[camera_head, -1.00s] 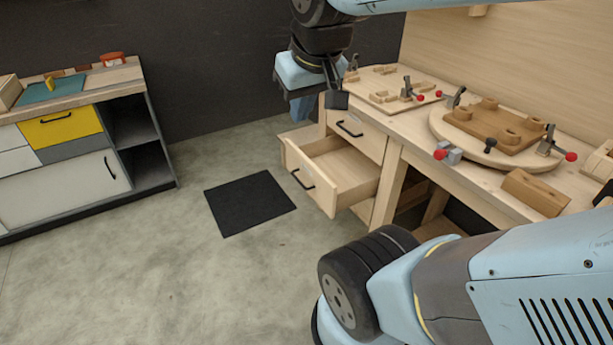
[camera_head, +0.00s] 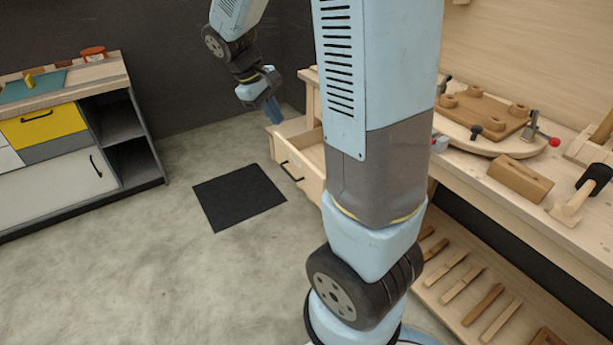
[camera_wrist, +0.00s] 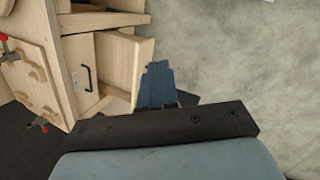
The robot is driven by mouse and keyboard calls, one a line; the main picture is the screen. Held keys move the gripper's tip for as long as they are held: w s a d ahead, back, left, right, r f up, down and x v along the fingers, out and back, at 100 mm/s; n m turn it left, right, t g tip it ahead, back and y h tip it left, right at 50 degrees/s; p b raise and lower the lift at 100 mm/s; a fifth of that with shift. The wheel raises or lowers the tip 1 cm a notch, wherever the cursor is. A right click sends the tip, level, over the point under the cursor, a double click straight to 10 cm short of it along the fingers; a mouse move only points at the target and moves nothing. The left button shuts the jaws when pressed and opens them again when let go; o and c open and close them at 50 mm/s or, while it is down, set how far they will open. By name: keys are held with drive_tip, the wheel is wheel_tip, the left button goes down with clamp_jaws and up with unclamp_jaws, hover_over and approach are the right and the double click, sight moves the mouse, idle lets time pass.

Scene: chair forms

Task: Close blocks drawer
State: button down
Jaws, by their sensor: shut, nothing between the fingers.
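A light wooden drawer (camera_head: 298,172) with a black handle stands pulled out from the workbench in the head view. My arm hides its right part and most of its inside. No blocks show, and no label tells that it is the blocks drawer. My gripper (camera_head: 274,113) is shut and empty. It points down beside the bench's far end, above and beyond the drawer in the picture. In the wrist view my blue fingers (camera_wrist: 158,68) are together, beside pale wooden drawer parts (camera_wrist: 122,62); I cannot tell if they touch.
The workbench (camera_head: 520,205) carries a round board and wooden parts on the right. A black mat (camera_head: 240,196) lies on open grey floor. A low cabinet (camera_head: 70,150) with a yellow drawer stands at the left. My arm crosses the middle of the head view.

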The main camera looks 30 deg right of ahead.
drive_tip(key=w+d+f+n+g+h, duration=0.1)
drive_tip(key=w+f+n+h, duration=0.3)
drive_tip(key=f, duration=0.5)
drive_tip(key=w+d+f+n+g+h, duration=0.1)
drive_tip(key=w+d+f+g+h, duration=0.1)
drive_tip(key=w+f, duration=0.65)
drive_tip(key=n+t+h, duration=0.5)
drive_tip(key=n+h, duration=0.3)
drive_tip(key=n, duration=0.1)
approach(314, 171)
drive_tip(key=d, duration=0.7)
drive_tip(key=shift+r, duration=0.1)
